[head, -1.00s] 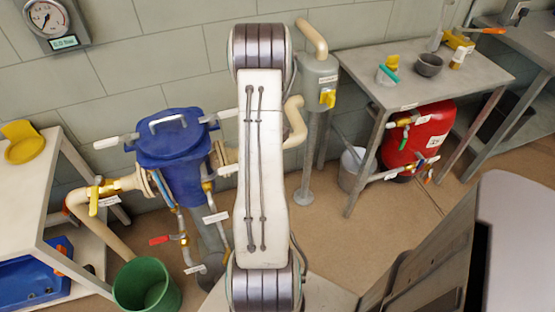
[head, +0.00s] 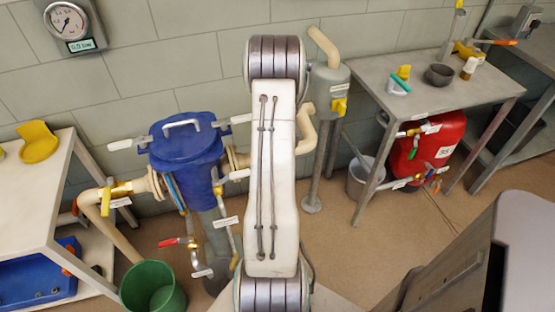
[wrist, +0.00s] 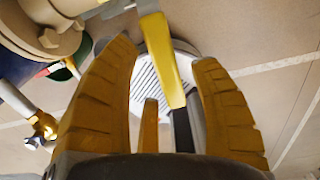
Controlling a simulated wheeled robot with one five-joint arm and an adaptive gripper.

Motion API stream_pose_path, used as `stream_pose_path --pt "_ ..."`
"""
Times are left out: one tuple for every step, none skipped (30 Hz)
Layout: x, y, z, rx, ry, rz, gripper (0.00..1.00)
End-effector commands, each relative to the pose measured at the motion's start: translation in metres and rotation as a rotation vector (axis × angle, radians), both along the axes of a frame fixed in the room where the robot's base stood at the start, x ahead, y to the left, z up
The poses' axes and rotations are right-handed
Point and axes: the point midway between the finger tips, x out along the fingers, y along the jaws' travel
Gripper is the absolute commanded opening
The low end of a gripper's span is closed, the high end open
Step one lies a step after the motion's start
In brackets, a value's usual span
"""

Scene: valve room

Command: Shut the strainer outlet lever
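The strainer (head: 185,152) is a blue vessel with a lidded top, left of my arm in the head view. My arm hides its outlet side there. In the wrist view a yellow lever handle (wrist: 164,58) runs between the two yellow fingers of my gripper (wrist: 166,62). The fingers stand apart, one on each side of the handle, with gaps visible. I cannot tell how deep the handle sits between them. A bolted flange (wrist: 50,30) shows at the upper left. My gripper is hidden in the head view.
Another yellow lever (head: 107,200) is on the pipe left of the strainer. A red-handled drain valve (head: 172,242) and green bucket (head: 150,290) are below. A grey post (head: 330,90) and bench (head: 420,85) with a red tank (head: 440,140) stand to the right.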

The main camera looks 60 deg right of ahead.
Motion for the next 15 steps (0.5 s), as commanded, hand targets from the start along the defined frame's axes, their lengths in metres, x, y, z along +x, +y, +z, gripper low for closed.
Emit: stream_pose_path --pt "0.0 0.0 0.0 -0.001 -0.001 0.0 0.57" --pt "0.0 0.0 0.0 -0.002 -0.001 0.0 0.57" --pt "0.0 -0.001 0.001 -0.002 -0.001 0.0 0.57" --pt "0.0 -0.001 0.001 -0.002 -0.001 0.0 0.57" --pt "0.0 -0.001 0.001 -0.002 -0.001 0.0 0.57" --pt "0.0 -0.001 0.001 -0.003 -0.002 0.0 0.57" --pt "0.0 -0.001 0.001 -0.003 -0.002 0.0 0.57" --pt "0.0 -0.001 0.002 -0.003 -0.002 0.0 0.57" --pt "0.0 -0.001 0.004 -0.003 -0.002 0.0 0.57" --pt "0.001 -0.001 0.006 -0.005 -0.002 0.0 0.57" --pt "0.001 -0.002 0.008 -0.005 -0.003 0.0 0.57" --pt "0.001 -0.002 0.012 -0.005 -0.003 0.0 0.57" --pt "0.001 -0.002 0.016 -0.006 -0.004 0.0 0.57" --pt "0.001 -0.002 0.019 -0.006 -0.004 0.0 0.57" --pt "0.001 -0.002 0.025 -0.006 -0.004 0.0 0.57"
